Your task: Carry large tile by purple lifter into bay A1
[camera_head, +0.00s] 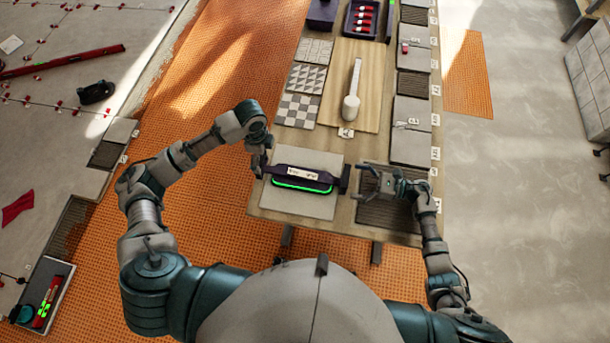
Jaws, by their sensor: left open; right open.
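The large grey tile (298,209) lies at the near left of the workbench. The purple lifter (303,178), with a green glowing strip and a white label, sits on top of it. My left gripper (264,168) is open at the lifter's left end; I cannot tell whether they touch. My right gripper (370,184) is open, a little right of the lifter's right end, over a dark ribbed bay (385,217). That bay is at the near right corner of the bench and holds no tile. The bay labels are too small to read, so I cannot tell which is A1.
Grey tiles (410,147) and dark ribbed bays line the bench's right edge. A white mallet (352,100) lies on a wooden board (372,58), beside patterned tiles (297,110). A purple tray (362,18) with red items is farther back. Floor right of the bench is open.

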